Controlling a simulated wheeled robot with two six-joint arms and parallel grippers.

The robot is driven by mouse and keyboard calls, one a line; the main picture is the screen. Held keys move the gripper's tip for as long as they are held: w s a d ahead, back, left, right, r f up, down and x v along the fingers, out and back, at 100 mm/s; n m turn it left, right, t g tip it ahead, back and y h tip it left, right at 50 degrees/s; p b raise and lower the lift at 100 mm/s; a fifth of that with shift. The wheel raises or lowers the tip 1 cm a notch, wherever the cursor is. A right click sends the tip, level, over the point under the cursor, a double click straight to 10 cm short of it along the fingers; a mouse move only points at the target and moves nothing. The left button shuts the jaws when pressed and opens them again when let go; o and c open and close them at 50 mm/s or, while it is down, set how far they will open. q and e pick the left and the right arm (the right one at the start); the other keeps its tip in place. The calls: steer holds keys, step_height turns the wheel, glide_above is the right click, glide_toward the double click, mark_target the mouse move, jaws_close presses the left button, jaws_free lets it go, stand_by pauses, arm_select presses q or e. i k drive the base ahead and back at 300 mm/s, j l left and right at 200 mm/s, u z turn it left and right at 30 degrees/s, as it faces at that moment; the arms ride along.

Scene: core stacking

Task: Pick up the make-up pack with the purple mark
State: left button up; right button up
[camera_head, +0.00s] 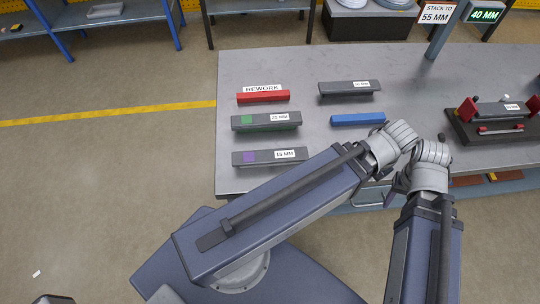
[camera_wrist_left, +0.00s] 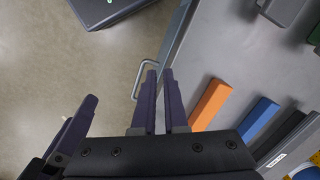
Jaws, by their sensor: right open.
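The make-up pack with the purple mark (camera_head: 270,157) is a dark grey bar labelled 15 MM, lying at the table's near left. In the left wrist view, a grey bar end (camera_wrist_left: 284,9) at the top right appears to be this pack; its mark is not visible there. My right gripper (camera_head: 396,188) is open at the table's front edge, right of the pack and apart from it. My left gripper (camera_wrist_left: 160,72) shows two purple fingers close together with a narrow gap and nothing visible between them. The arms hide its tips in the head view.
The green-marked 25 MM pack (camera_head: 266,121), red bar (camera_head: 263,97), another grey pack (camera_head: 349,88) and blue bar (camera_head: 358,119) lie nearby. An orange bar (camera_wrist_left: 210,105) shows in the left wrist view. A fixture (camera_head: 490,130) stands right. My two wrists are close together.

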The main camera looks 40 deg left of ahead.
mark_target(296, 154)
steer(key=k+j+u, duration=0.1)
steer(key=u, duration=0.4)
steer(key=k+j+u, duration=0.2)
steer(key=u, duration=0.25)
steer(key=k+j+u, duration=0.2)
steer(key=u, duration=0.3)
